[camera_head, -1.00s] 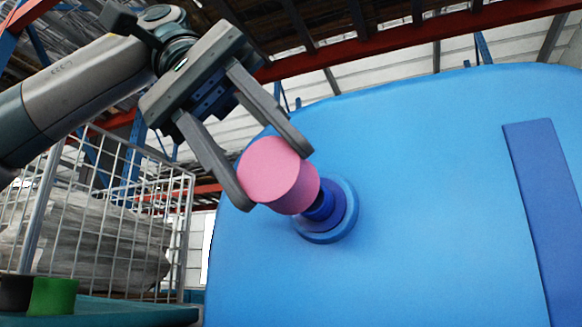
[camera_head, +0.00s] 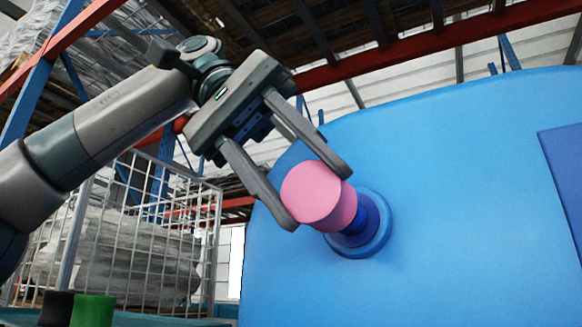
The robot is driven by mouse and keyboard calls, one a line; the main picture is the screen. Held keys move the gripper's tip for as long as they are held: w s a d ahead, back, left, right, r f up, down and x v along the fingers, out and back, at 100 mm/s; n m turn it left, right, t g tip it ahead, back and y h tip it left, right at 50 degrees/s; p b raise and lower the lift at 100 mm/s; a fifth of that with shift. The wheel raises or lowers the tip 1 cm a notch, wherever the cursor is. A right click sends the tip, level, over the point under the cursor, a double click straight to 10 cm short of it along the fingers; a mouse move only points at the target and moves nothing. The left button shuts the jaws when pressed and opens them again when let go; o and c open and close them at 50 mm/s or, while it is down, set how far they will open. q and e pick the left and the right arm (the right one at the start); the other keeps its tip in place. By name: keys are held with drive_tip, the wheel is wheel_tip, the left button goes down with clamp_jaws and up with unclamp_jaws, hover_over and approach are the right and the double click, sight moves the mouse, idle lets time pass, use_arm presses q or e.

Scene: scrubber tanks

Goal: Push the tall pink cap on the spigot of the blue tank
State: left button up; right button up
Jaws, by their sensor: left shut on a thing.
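The tall pink cap (camera_head: 318,196) is held between the fingers of my left gripper (camera_head: 322,198), which comes in from the upper left. The gripper is shut on the cap's sides. The cap is in line with the dark blue spigot (camera_head: 362,226) and hides its outer end. I cannot tell how far the cap sits over it. The spigot stands out from a round flange on the blue tank (camera_head: 450,200), which fills the right of the view. My right gripper is not in view.
A green cap (camera_head: 93,311) and a black one (camera_head: 55,308) stand on a teal surface (camera_head: 160,320) at the lower left. Behind them is a white wire cage (camera_head: 140,235) with wrapped goods. Red and blue racking rises at the upper left.

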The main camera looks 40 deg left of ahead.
use_arm(q)
drive_tip(key=shift+w+a, duration=0.2)
drive_tip(key=shift+w, duration=0.55)
drive_tip(key=shift+w+a, duration=0.15)
drive_tip(key=shift+w, duration=0.6)
drive_tip(key=shift+w+a, duration=0.1)
drive_tip(key=shift+w, duration=0.45)
drive_tip(key=shift+w+a, duration=0.1)
drive_tip(key=shift+w, duration=0.2)
idle(0.4)
drive_tip(key=shift+w+a, duration=0.15)
drive_tip(key=shift+w, duration=0.45)
drive_tip(key=shift+w+r, duration=0.15)
idle(0.3)
drive_tip(key=shift+f, duration=0.25)
idle(1.4)
